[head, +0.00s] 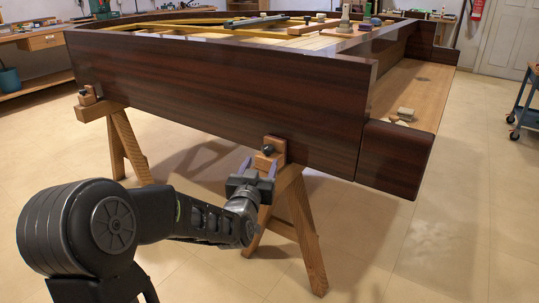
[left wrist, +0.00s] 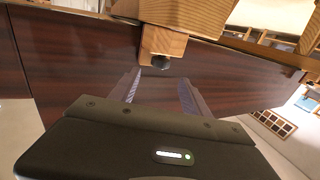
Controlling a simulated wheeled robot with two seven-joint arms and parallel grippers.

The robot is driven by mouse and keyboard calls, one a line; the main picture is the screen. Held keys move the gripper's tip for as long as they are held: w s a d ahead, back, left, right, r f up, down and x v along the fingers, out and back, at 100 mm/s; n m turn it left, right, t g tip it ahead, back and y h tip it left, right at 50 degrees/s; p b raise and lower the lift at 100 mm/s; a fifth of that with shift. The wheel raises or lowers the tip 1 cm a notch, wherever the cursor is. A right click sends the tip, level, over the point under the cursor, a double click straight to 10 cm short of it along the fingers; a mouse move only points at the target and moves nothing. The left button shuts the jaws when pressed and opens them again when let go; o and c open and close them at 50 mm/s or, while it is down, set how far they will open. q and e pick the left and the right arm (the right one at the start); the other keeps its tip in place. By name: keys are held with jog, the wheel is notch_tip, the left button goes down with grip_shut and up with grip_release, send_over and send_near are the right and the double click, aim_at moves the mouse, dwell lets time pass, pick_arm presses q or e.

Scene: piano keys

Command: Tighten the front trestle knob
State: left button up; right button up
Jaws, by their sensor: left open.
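The front trestle (head: 303,225) is wooden and stands under the near corner of the dark piano case. Its clamp block (head: 278,146) sits against the case side and carries a small black knob (head: 267,149). In the left wrist view the knob (left wrist: 160,63) shows just beyond my fingertips, beneath a wooden block (left wrist: 163,41). My left gripper (head: 261,166) is open, slightly below the knob in the head view. In the left wrist view its two fingers (left wrist: 158,78) point at the knob, one on each side of its line, with nothing between them. My right gripper is not in view.
The piano case (head: 220,85) is a long dark wall behind the knob. A second trestle (head: 128,140) with its own knob (head: 82,92) stands at the left. A blue cart (head: 527,105) is at the right edge. The floor (head: 460,230) at right is clear.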

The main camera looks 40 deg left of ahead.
aim_at(267, 151)
pick_arm(q)
jog(key=b+x, duration=0.1)
jog(key=x, duration=0.5)
jog(key=shift+w+f+b, duration=0.15)
jog(key=shift+w+b, duration=0.05)
jog(key=shift+b, duration=0.1)
jog(key=shift+w+a, duration=0.3)
jog(key=shift+w, duration=0.3)
grip_shut()
